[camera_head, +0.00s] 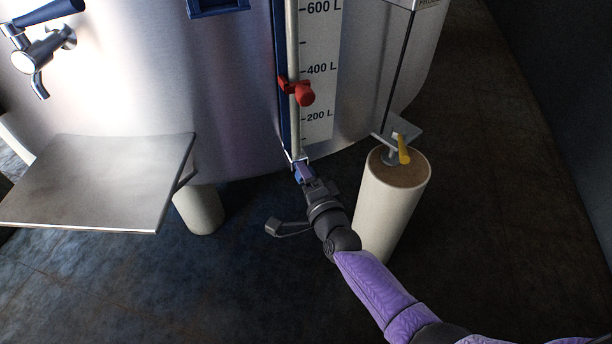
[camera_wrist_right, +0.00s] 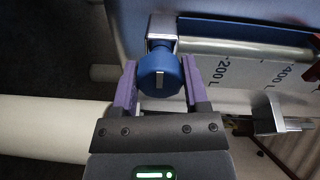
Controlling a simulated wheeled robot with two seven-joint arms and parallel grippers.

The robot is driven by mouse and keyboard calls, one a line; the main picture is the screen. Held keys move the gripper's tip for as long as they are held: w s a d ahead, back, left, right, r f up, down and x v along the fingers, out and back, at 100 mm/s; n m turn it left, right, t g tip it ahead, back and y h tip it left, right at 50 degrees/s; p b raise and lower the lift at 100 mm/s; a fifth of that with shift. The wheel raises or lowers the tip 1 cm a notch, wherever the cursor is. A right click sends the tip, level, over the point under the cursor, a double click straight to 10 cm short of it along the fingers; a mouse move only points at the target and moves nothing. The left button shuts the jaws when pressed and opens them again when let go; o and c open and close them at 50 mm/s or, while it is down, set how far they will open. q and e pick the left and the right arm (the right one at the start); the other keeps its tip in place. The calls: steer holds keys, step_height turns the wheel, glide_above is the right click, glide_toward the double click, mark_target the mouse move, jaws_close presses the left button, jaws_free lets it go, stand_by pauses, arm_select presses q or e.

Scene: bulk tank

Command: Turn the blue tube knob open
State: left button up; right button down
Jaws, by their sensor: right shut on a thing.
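In the head view my right gripper (camera_head: 302,176) reaches the foot of the tube and mostly covers the knob. My left gripper is in neither view.
A red marker (camera_head: 303,93) is on the tube beside the litre scale (camera_head: 319,70). A cream post (camera_head: 393,200) with a yellow handle (camera_head: 403,149) stands to the right of my gripper. A steel shelf (camera_head: 100,180) and a blue-handled tap (camera_head: 45,40) are at left.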

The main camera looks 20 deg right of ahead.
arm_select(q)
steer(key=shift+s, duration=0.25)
arm_select(e)
steer(key=shift+c, duration=0.5)
jaws_free()
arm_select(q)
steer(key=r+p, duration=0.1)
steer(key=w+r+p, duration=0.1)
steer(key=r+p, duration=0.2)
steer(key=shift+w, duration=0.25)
arm_select(e)
steer(key=s, duration=1)
steer(key=shift+d+r, duration=0.15)
steer(key=shift+d, duration=0.05)
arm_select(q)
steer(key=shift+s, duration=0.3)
